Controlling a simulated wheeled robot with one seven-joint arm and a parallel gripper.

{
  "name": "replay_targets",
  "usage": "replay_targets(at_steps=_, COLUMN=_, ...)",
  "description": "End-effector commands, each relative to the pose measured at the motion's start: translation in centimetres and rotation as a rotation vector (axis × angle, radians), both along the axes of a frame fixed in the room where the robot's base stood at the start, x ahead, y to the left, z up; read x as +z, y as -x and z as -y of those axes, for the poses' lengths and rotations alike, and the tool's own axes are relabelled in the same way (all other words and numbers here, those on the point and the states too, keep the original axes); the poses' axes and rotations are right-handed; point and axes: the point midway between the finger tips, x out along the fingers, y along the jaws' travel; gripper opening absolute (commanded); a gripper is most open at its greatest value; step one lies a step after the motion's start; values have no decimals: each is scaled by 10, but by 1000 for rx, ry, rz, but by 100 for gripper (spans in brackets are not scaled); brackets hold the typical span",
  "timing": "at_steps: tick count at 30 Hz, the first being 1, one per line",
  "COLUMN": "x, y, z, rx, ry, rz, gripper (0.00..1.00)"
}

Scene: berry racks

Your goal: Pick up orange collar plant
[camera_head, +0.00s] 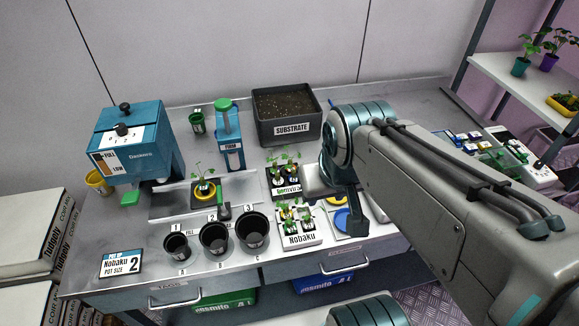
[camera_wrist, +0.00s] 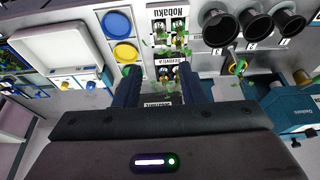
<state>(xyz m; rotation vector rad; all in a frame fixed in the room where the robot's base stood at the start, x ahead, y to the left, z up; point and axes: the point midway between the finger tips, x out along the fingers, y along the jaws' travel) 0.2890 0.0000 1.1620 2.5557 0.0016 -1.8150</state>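The front rack, labelled Nobaku (camera_head: 300,241), also shows in the wrist view (camera_wrist: 168,10). The rack behind it (camera_head: 287,193) also shows in the wrist view (camera_wrist: 165,62), partly hidden by my gripper. Collar colours in the racks are too small to tell surely, so I cannot single out the orange collar plant. A potted seedling with a yellow-orange rim (camera_head: 204,190) stands left of the racks. My gripper (camera_wrist: 160,78) is open above the rear rack, with seedlings seen between its fingers. It holds nothing visible.
Three black pots (camera_head: 214,238) stand in front-left of the racks. A substrate bin (camera_head: 288,130) stands behind. A blue dispenser (camera_head: 134,145) is at left. Blue and yellow discs (camera_wrist: 125,53) lie beside the racks. Bare bench shows around (camera_head: 135,225).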

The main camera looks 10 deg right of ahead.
Motion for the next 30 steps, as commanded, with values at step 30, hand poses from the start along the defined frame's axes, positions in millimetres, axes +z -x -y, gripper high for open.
replay_targets(at_steps=30, x=-23, y=-217, z=0, rx=823, ry=198, rz=-236, gripper=38)
